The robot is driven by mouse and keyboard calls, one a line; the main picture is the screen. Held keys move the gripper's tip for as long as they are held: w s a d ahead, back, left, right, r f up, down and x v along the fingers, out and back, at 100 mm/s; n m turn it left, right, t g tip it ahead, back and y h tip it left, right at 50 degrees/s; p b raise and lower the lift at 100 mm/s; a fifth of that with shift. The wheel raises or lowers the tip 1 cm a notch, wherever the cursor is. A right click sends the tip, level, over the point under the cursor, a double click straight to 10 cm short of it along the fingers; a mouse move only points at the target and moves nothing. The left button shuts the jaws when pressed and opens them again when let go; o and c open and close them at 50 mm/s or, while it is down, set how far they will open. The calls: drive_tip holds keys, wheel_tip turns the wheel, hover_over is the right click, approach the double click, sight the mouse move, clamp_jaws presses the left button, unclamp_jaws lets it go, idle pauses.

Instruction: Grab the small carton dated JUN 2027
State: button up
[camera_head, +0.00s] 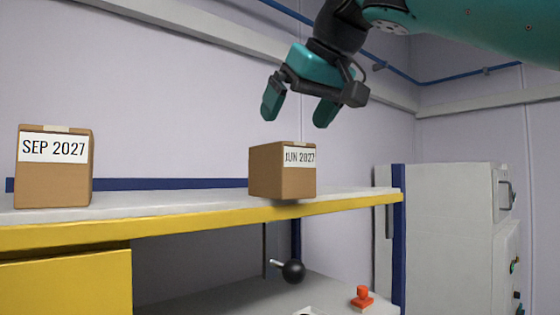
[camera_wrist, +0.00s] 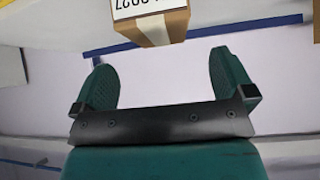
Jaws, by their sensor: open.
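The small carton labelled JUN 2027 (camera_head: 280,177) is a brown box with a white label, standing upright near the right end of the shelf, at its front edge. It also shows at the top of the wrist view (camera_wrist: 150,29), partly cut off, with tape and part of its label visible. A second brown carton, labelled SEP 2027 (camera_head: 54,175), stands at the left of the shelf. My gripper (camera_head: 297,113) is open and empty, above the JUN 2027 carton and apart from it. Its two teal fingers show spread in the wrist view (camera_wrist: 165,85).
The shelf (camera_head: 170,201) has a yellow front edge and clear room between the cartons. Below are a black ball-ended lever (camera_head: 293,271) and a red stamp-like object (camera_head: 362,297). A grey cabinet (camera_head: 450,225) stands at the right, past a blue post (camera_head: 398,230).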

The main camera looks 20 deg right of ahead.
sight(283, 146)
drive_tip(key=shift+x, duration=1.15)
drive_tip(key=shift+w+f+b, duration=0.1)
drive_tip(key=shift+f+b, duration=0.35)
drive_tip(key=shift+b, duration=0.25)
drive_tip(key=b+x, duration=0.2)
drive_tip(key=x, duration=0.2)
drive_tip(key=shift+w+f, duration=0.15)
drive_tip(key=shift+f, duration=0.05)
drive_tip(key=shift+r, duration=0.1)
drive_tip(key=c, duration=1.3)
drive_tip(key=shift+r, duration=0.15)
